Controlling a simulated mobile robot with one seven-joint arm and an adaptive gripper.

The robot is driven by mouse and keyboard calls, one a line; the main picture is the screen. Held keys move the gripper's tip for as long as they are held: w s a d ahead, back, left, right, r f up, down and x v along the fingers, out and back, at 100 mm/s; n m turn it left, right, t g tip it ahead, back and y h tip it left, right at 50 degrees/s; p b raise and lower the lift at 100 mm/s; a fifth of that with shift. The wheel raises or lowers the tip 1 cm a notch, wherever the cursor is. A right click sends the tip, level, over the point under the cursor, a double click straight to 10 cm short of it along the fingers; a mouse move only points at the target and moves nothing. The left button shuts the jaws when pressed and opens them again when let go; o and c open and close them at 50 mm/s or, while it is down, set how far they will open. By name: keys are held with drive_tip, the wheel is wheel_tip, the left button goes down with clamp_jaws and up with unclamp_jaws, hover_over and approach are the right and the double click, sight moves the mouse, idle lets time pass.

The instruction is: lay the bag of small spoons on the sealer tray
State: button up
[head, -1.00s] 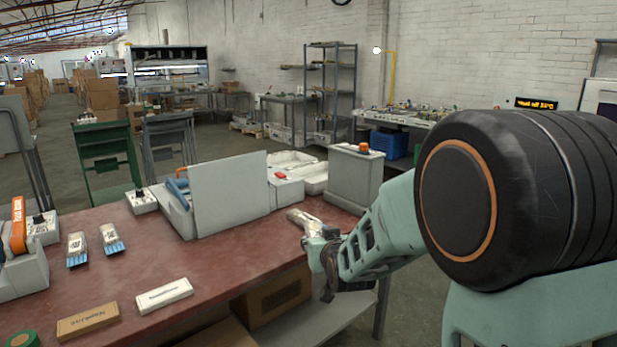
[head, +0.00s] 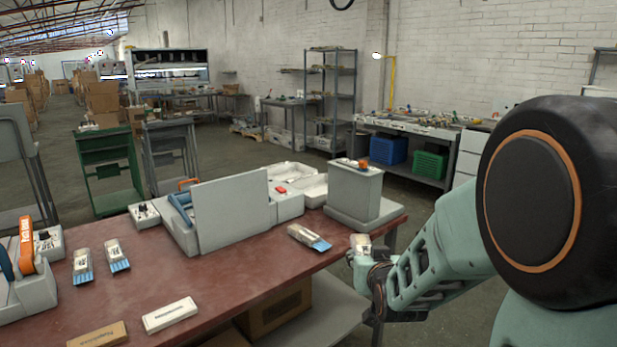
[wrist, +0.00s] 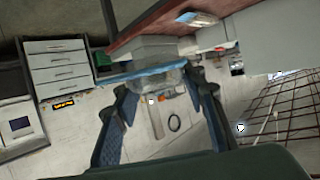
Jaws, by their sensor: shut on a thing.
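My gripper (head: 362,250) is beyond the right end of the red table, shut on a small clear bag with pale contents (head: 360,241). In the wrist view the bag (wrist: 172,78), with a blue edge, sits between the two fingertips (wrist: 163,88). What is inside is too small to make out. A similar blue-ended bag (head: 307,236) lies on the table near its right end, left of my gripper. A machine with an orange, labelled arm (head: 26,245), perhaps the sealer, stands at the left edge. I cannot make out its tray.
The red table (head: 215,275) holds two more blue-ended bags (head: 82,266) (head: 117,254), a white box (head: 170,315) and a brown box (head: 97,335). A machine behind an upright grey panel (head: 232,210) and a grey housing (head: 354,192) stand along the far edge. The table middle is clear.

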wheel_tip(320, 180, up, 19)
drive_tip(key=p, duration=1.7)
drive_tip(key=shift+f, duration=0.15)
